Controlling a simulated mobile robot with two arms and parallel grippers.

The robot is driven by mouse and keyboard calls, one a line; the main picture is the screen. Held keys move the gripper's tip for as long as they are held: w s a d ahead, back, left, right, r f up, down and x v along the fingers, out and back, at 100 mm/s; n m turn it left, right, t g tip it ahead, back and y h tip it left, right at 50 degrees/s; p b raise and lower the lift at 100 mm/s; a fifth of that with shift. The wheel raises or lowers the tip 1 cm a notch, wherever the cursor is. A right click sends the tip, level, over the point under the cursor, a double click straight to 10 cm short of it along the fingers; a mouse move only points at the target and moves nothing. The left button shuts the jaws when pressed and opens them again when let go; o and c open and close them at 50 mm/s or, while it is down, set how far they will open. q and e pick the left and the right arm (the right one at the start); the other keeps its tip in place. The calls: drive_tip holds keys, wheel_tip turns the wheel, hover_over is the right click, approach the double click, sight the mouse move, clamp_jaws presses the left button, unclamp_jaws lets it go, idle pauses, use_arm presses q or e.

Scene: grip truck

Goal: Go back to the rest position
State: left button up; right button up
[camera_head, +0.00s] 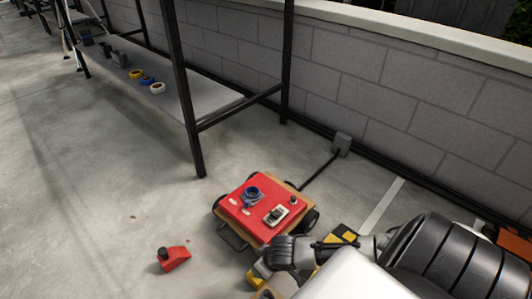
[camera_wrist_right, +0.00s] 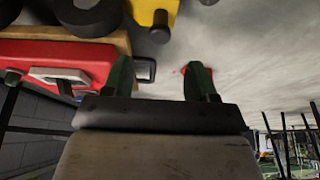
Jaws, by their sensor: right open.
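My right gripper (camera_wrist_right: 160,80) is open in the right wrist view, with its two green fingers apart and nothing between them. In the head view my right arm (camera_head: 440,255) comes in from the lower right and reaches beside the cart; its fingertips are not clear there. The red-topped cart (camera_head: 241,204) stands on the floor on black wheels. Its red body also fills the upper left of the wrist view (camera_wrist_right: 50,52). My left gripper is not in view.
A red object (camera_head: 173,257) lies on the floor, left of the cart. A black-framed rack (camera_head: 190,120) with several tape rolls stands near the block wall (camera_head: 370,90). Floor at left is clear.

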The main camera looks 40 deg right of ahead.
drive_tip(key=shift+s+r, duration=0.2)
drive_tip(key=shift+r, duration=0.25)
